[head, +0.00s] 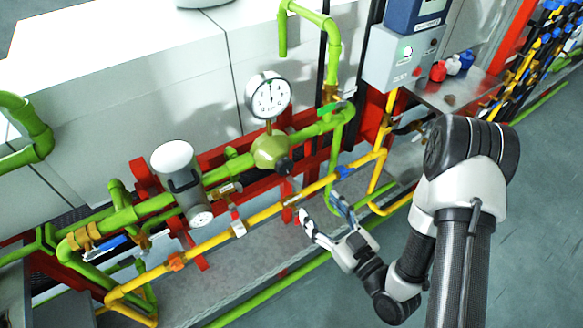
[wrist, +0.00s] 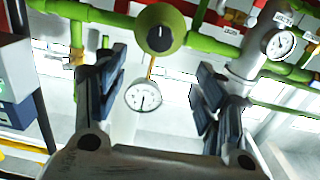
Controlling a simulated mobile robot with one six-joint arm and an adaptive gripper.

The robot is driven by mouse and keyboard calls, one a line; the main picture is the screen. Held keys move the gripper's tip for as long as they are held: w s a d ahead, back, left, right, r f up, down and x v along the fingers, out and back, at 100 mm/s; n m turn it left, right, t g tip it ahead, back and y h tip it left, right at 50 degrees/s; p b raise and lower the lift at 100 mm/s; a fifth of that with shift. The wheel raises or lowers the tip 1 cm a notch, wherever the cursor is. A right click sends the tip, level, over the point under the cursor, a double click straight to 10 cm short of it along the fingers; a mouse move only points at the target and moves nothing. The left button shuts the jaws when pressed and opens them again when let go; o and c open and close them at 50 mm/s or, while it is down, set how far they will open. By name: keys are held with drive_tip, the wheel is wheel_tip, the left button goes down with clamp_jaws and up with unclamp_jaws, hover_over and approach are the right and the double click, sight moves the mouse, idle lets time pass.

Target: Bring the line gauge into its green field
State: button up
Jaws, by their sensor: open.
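The line gauge (head: 268,95) is a round white dial on a stem above a green regulator body (head: 264,150). Its needle points roughly upward in the head view; a green field cannot be made out. A dark round knob (head: 284,166) sits on the front of the regulator. In the wrist view the gauge (wrist: 142,98) shows inverted between the fingers, with the knob (wrist: 160,39) above it. My gripper (head: 321,210) is open and empty, in front of and below right of the knob, apart from it.
A grey filter cylinder (head: 176,170) with a small gauge (head: 201,218) stands left on the green pipe. A grey control box (head: 400,58) is at upper right.

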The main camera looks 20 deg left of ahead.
sight(286, 169)
drive_tip(key=b+x, duration=0.1)
drive_tip(key=x, duration=1.4)
drive_tip(key=shift+w+a, duration=0.15)
drive_tip(key=c, duration=1.1)
drive_tip(key=shift+o, duration=0.2)
drive_tip(key=shift+f+b, duration=0.1)
drive_tip(key=shift+b, duration=0.25)
